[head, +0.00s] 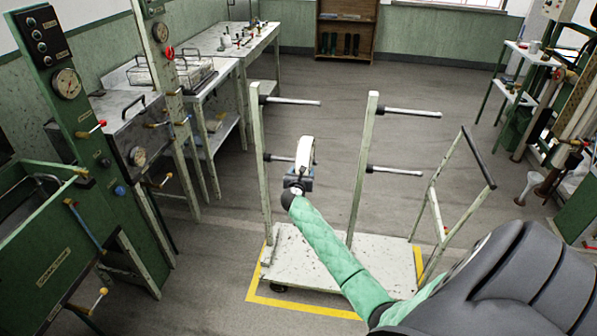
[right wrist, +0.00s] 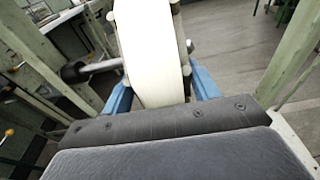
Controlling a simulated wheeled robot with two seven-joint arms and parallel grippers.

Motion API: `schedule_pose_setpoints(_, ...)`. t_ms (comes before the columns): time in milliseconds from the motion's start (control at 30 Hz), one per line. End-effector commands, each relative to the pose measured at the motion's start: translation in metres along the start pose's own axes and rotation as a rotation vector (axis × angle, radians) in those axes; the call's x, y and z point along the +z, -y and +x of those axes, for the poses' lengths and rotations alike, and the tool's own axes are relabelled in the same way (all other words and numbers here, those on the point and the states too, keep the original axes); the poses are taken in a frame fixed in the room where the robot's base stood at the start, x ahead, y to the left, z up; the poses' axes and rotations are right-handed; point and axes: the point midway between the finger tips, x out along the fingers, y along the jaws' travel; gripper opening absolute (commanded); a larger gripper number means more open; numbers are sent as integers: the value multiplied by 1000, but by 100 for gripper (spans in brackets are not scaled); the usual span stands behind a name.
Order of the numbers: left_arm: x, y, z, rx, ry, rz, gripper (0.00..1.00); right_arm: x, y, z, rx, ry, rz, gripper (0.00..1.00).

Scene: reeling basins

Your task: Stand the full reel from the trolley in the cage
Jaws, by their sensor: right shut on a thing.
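The full reel (head: 307,152) is a white roll; in the right wrist view it shows as a broad white band (right wrist: 150,45) with pale rods at its edges. My right gripper (head: 298,180) is shut on it, with blue fingers (right wrist: 162,90) on both sides. The reel is at the lower left peg (head: 280,158) of the trolley (head: 315,255). In the right wrist view this peg (right wrist: 95,68) meets the reel's left side; I cannot tell whether it still passes through. My left gripper is not in view.
The trolley's other pegs (head: 412,112) are bare, and its posts (head: 362,165) stand close to my right arm. Green basins (head: 45,215) with levers and gauges line the left. A bench (head: 225,50) stands behind them. Open floor (head: 205,270) lies between basins and trolley.

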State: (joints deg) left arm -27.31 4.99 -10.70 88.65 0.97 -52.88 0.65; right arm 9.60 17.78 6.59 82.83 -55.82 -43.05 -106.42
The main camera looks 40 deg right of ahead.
Motion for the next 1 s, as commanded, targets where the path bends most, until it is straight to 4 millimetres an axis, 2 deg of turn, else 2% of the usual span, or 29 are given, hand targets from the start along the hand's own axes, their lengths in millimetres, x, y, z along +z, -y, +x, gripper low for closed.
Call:
schedule_pose_setpoints(533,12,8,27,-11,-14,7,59,1,28,0,0,1,1,33)
schedule_pose_setpoints(867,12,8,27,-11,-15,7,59,1,29,0,0,1,1,33)
schedule_pose_setpoints(1000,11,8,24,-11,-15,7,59,2,36,0,0,1,0,33)
